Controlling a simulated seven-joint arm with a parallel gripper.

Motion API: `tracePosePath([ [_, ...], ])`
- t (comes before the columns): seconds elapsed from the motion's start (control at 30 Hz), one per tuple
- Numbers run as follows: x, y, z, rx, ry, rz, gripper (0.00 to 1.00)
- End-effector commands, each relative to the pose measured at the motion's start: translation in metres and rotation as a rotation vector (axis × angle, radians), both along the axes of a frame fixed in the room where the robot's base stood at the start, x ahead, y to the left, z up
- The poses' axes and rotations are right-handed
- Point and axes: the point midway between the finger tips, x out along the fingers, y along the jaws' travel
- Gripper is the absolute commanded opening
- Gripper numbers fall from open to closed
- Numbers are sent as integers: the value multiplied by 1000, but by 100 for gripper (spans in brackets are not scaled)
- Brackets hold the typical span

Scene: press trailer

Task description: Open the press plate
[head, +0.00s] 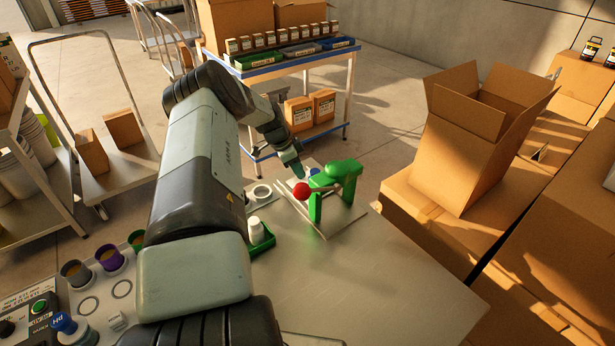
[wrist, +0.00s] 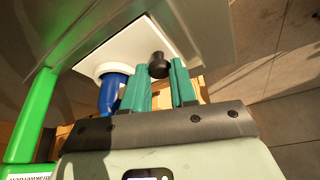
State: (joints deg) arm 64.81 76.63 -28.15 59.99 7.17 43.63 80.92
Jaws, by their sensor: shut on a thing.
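The green press (head: 340,175) stands on a flat metal base (head: 338,225) near the far edge of the worktable, with a red ball (head: 302,191) at its front. My gripper (head: 299,174) reaches down just behind the red ball; its fingertips are small and partly hidden there. In the wrist view my gripper's teal fingers (wrist: 163,78) are closed about a small black knob (wrist: 158,65), which sits at the edge of a pale plate (wrist: 150,40). A blue cylinder with a white collar (wrist: 112,88) is left of the fingers. A green bar (wrist: 30,115) of the press runs along the left.
A green tray (head: 262,240) with a white bottle (head: 254,226) is left of the press. Cups (head: 108,258) stand at the table's left. An open cardboard box (head: 470,150) is to the right. A blue-edged cart (head: 290,66) stands behind. The table's front right is clear.

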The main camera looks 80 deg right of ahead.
Motion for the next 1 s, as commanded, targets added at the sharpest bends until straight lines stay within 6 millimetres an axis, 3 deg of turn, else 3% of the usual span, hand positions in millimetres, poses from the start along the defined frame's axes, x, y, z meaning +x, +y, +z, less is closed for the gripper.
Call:
tracePosePath([
  [0.17, 10, -12, 0, -3, 2, 0, 0],
  [0.53, 12, -14, 1, -1, 3, 0, 0],
  [0.57, 12, -14, 1, -1, 3, 0, 30],
  [0.7, 13, -13, 1, -1, 2, 0, 51],
  [1.0, 13, -13, 1, 0, 1, 0, 52],
])
